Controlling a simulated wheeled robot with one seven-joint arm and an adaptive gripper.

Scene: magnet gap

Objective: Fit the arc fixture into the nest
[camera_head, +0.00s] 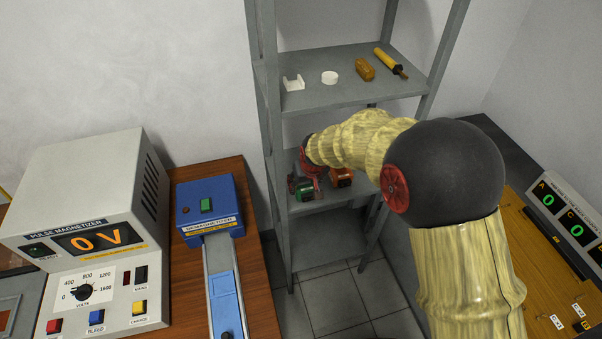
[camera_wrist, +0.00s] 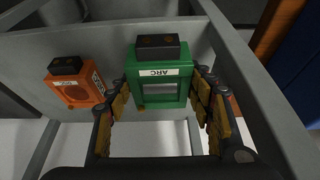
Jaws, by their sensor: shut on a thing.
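The arc fixture is a green box with a black top block and a white label reading ARC (camera_wrist: 178,92). It sits between the yellow-padded fingers of my gripper (camera_wrist: 163,112) in the wrist view, and the gripper is shut on it. In the head view the green fixture (camera_head: 304,190) shows at the lower shelf, partly covered by my gripper (camera_head: 309,180). I cannot tell whether it still touches the shelf. I cannot make out the nest in either view.
An orange fixture (camera_wrist: 78,90) stands left of the green one in the wrist view. Grey shelf posts (camera_head: 268,110) stand close beside my arm. The upper shelf (camera_head: 325,92) holds several small items. A pulse magnetizer (camera_head: 95,215) and blue demagnetizer (camera_head: 207,208) stand at left.

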